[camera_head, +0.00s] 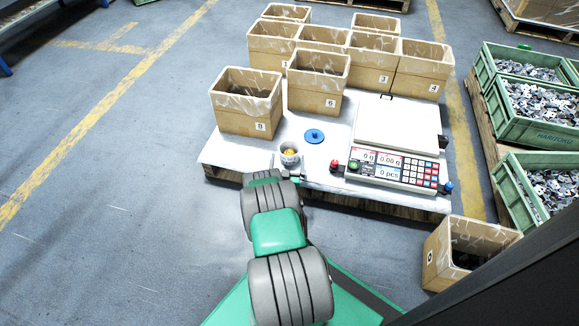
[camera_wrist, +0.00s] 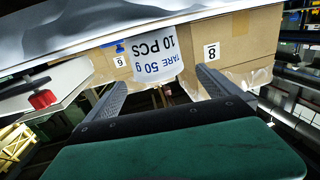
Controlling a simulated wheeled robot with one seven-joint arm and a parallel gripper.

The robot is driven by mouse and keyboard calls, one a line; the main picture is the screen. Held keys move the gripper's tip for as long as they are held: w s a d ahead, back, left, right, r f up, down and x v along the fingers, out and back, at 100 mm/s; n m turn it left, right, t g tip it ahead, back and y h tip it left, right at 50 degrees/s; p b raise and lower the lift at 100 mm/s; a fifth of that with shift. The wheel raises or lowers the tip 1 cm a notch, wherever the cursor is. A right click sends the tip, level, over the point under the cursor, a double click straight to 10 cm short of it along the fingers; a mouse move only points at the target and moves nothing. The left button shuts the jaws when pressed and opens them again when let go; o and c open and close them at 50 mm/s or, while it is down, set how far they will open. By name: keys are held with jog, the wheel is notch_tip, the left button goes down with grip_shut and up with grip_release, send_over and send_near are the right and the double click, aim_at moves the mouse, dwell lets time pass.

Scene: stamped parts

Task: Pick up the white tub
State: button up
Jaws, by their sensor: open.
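In the wrist view the picture is upside down, and the tub (camera_wrist: 153,54) shows the print "TARE 50 g 10 PCS". My gripper (camera_wrist: 161,77) is open, with one finger on each side of the tub in that picture. No finger visibly touches the tub, and I cannot tell how deep it sits between them. In the head view my gripper (camera_head: 288,177) is at the tub's near side, partly hidden by my arm.
A blue disc (camera_head: 314,136) lies right of the tub. A counting scale (camera_head: 393,165) with red and blue knobs stands further right. Box 8 (camera_head: 240,121) and box 6 (camera_head: 317,99) stand behind. Green crates of metal parts (camera_head: 536,130) are at far right. The left floor is clear.

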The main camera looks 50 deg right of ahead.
aim_at(290, 143)
jog(key=w+d+b, duration=0.1)
jog(key=b, duration=0.1)
jog(key=w+d+f+b, duration=0.1)
jog(key=d, duration=0.1)
jog(key=w+d+f+b, duration=0.1)
jog(key=d+b, duration=0.1)
jog(key=shift+w+d+b, duration=0.1)
jog(key=shift+d+b, duration=0.15)
jog(key=shift+b, duration=0.1)
jog(key=shift+w+d+r, duration=0.15)
jog(key=shift+r, duration=0.1)
jog(key=c, duration=1.7)
